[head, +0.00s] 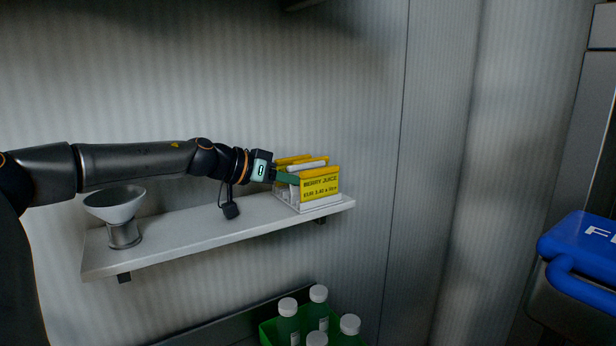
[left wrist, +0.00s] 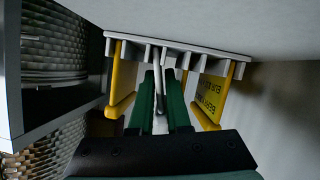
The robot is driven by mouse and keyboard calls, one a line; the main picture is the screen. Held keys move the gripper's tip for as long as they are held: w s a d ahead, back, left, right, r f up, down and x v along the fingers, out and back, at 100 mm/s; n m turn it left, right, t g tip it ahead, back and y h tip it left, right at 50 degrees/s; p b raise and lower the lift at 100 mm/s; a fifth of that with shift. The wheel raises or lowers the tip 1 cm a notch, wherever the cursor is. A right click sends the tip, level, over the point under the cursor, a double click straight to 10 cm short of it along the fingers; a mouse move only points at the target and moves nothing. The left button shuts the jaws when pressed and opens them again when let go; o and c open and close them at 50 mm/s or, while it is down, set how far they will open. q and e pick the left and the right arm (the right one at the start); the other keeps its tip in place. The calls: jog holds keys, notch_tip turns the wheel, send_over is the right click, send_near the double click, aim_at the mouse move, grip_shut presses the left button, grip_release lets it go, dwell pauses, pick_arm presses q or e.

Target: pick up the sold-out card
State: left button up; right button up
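A white card (head: 308,165), its face and any writing hidden, stands between yellow cards in a slotted white card holder (head: 322,208) on the wall shelf. In the left wrist view the white card (left wrist: 159,122) shows edge-on between the two green fingers of my left gripper (left wrist: 161,80). The fingers lie on either side of it and look a little apart from it; contact is not clear. In the head view my left gripper (head: 287,178) reaches into the holder from the left, behind the front yellow card (head: 321,185) marked "BERRY JUICE". My right gripper is not in view.
Yellow cards flank the fingers closely on both sides in the wrist view. The shelf (head: 185,232) also carries a bowl-topped scale (head: 115,205) at its left. A green crate (head: 270,334) of white-capped bottles stands below. A blue-lidded container (head: 582,245) is at right.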

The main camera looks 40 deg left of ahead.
aim_at(302, 168)
pick_arm(q)
grip_shut()
jog(key=shift+r, duration=0.1)
dwell(0.5)
notch_tip(302, 168, up, 23)
dwell(0.9)
